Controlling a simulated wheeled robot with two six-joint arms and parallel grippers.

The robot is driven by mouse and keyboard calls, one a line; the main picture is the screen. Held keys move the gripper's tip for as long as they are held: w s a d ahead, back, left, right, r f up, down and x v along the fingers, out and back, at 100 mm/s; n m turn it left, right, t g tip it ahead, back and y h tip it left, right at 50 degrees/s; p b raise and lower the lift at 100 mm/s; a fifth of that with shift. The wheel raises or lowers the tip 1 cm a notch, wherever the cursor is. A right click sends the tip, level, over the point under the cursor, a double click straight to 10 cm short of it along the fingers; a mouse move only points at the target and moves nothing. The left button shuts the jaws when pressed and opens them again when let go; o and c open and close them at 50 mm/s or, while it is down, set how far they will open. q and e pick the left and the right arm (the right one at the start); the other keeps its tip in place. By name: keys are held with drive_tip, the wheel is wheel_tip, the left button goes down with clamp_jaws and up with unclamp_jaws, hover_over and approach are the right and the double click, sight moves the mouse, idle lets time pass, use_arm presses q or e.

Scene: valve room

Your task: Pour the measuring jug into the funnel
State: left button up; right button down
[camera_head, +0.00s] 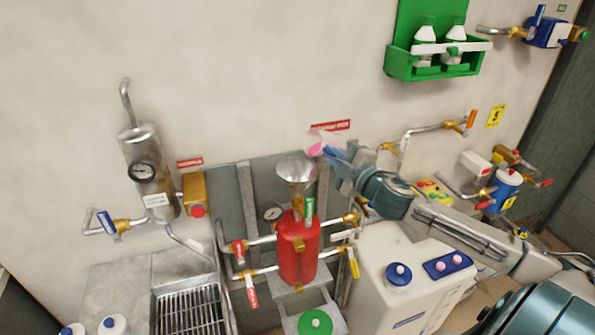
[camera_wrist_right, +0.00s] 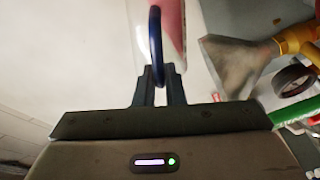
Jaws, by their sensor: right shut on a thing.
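The clear measuring jug (camera_head: 327,138), with pink liquid in it, is tilted above and slightly right of the metal funnel (camera_head: 297,172). My right gripper (camera_head: 338,157) is shut on its blue handle. In the right wrist view, the jug (camera_wrist_right: 176,40) is cut off by the top edge, the fingers (camera_wrist_right: 160,88) grip the handle, and the pink lies along one side wall. The funnel also shows there (camera_wrist_right: 232,66), beside the jug and apart from it. The funnel stands on top of a red tank (camera_head: 297,250). I cannot see whether liquid is flowing. My left gripper is not in view.
A pressure gauge (camera_head: 272,212) and yellow-handled valves (camera_head: 353,262) surround the tank. A white container (camera_head: 400,290) stands at right below my arm. A green wall rack (camera_head: 402,68) holds bottles. A metal cylinder (camera_head: 148,170) hangs at left.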

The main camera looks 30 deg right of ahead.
drive_tip(key=shift+a+f+n+b, duration=0.15)
drive_tip(key=shift+f+n+b, duration=0.4)
drive_tip(key=shift+b, duration=0.45)
drive_tip(key=shift+a+r+n, duration=0.3)
drive_tip(key=shift+a+n, duration=0.05)
drive_tip(key=shift+a, duration=0.05)
drive_tip(key=shift+a+r+n+b, duration=0.1)
drive_tip(key=shift+a+n+b, duration=0.4)
drive_tip(key=shift+a+b, duration=0.1)
drive_tip(key=shift+a+r+n+p, duration=0.2)
drive_tip(key=shift+a+n, duration=0.05)
drive_tip(key=shift+n, duration=0.55)
drive_tip(key=shift+a+r+n+p, duration=0.15)
drive_tip(key=shift+a+n+p, duration=0.05)
drive_tip(key=shift+n, duration=0.6)
drive_tip(key=shift+d+f+m, duration=0.2)
drive_tip(key=shift+d+m, duration=0.1)
drive_tip(key=shift+m, duration=0.5)
drive_tip(key=shift+b, duration=0.3)
